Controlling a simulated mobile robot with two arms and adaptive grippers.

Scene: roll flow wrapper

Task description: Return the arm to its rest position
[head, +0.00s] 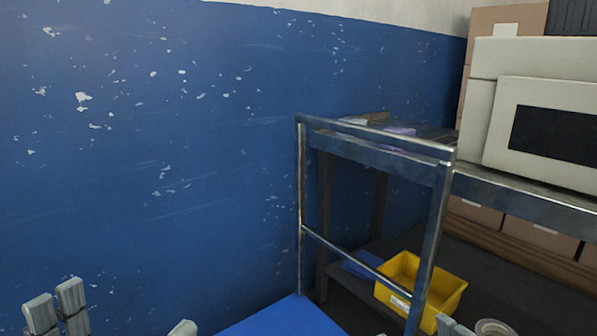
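My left gripper (120,312) shows at the bottom left edge. Two grey fingers stand side by side, and a third fingertip shows apart to their right. The gap between them looks empty, so it is open. A single grey fingertip, apparently of my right gripper (452,326), shows at the bottom edge right of centre. The rest of that gripper is cut off, so its opening cannot be told. Neither gripper visibly touches anything. Most of both arms is out of view.
A metal-framed cart (375,135) stands right of centre, with a blue surface (285,318) at its foot. A yellow bin (420,283) sits behind its frame. A beige machine (540,130) and boxes stand at right. A blue wall (150,150) fills the left.

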